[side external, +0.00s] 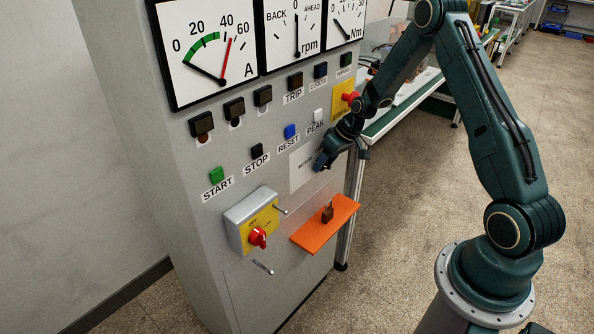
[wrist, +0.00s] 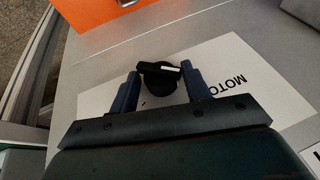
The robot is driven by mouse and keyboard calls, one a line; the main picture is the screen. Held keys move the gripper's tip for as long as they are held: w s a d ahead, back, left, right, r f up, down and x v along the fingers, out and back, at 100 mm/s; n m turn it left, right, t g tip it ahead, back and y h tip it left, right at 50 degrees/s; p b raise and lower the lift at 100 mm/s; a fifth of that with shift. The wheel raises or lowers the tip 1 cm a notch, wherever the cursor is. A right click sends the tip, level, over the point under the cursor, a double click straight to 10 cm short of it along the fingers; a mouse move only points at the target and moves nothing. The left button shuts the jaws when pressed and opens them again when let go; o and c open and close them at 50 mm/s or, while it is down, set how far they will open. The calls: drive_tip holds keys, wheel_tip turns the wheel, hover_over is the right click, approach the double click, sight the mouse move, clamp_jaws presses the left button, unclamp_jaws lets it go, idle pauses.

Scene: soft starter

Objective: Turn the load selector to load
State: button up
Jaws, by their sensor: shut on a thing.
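My gripper (wrist: 161,74) is shut on the selector, one dark blue finger at each side. In the side external view my gripper (side external: 322,160) is at the plate's upper right, and the knob is hidden behind it. The selector's position markings are too covered to read.
Below are an orange shelf (side external: 312,236) with a padlock (side external: 327,213) and a red rotary switch (side external: 257,238). Open floor lies to the right.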

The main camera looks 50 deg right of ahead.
drive_tip(key=y, duration=0.3)
drive_tip(key=d+m+y, duration=0.1)
drive_tip(key=y, duration=0.1)
drive_tip(key=shift+f+y, duration=0.3)
drive_tip(key=shift+f+m+t+y, duration=0.2)
drive_tip(key=shift+m+t+y, duration=0.3)
drive_tip(key=shift+y, duration=1.3)
drive_tip(key=o, duration=0.7)
drive_tip(key=shift+o, duration=0.2)
drive_tip(key=shift+r+h, duration=0.2)
drive_tip(key=shift+h, duration=0.1)
